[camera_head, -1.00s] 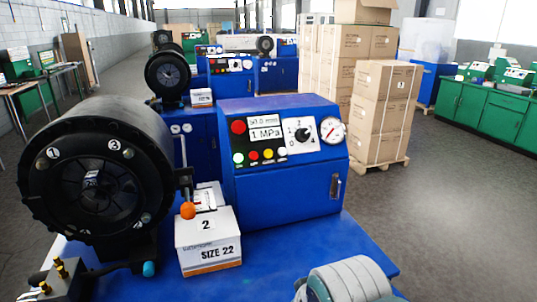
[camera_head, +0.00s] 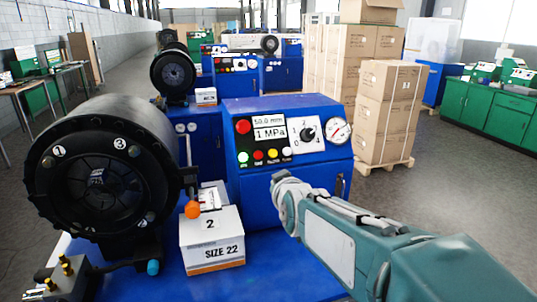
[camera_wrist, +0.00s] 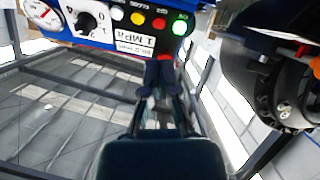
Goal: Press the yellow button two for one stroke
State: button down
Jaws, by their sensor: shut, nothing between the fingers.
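The yellow button (camera_head: 272,154) sits in the lower row of the blue press's front panel, between a red and a white button. In the wrist view, where the panel shows upside down, the yellow button (camera_wrist: 137,18) is near the top edge. My gripper (camera_wrist: 161,68) is shut and empty.
The red button (camera_head: 258,155), green button (camera_head: 243,157) and white button (camera_head: 287,151) share the row. A dial (camera_head: 307,134) and gauge (camera_head: 338,131) are above right. The black crimper head (camera_head: 60,190), orange knob (camera_head: 192,210) and white box (camera_head: 212,245) stand left.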

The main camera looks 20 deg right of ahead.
aim_at(273, 153)
jog(key=w+d+r+t+h, duration=0.3)
jog(key=w+d+t, duration=0.2)
jog(key=w, duration=0.6)
jog(key=shift+d+n, duration=0.35)
jog(key=shift+n, duration=0.05)
jog(key=w+f, duration=0.5)
jog(key=w, duration=0.2)
jog(key=shift+w, duration=0.2)
dwell(0.9)
jog(key=shift+w+f, duration=0.1)
jog(key=shift+w, duration=0.1)
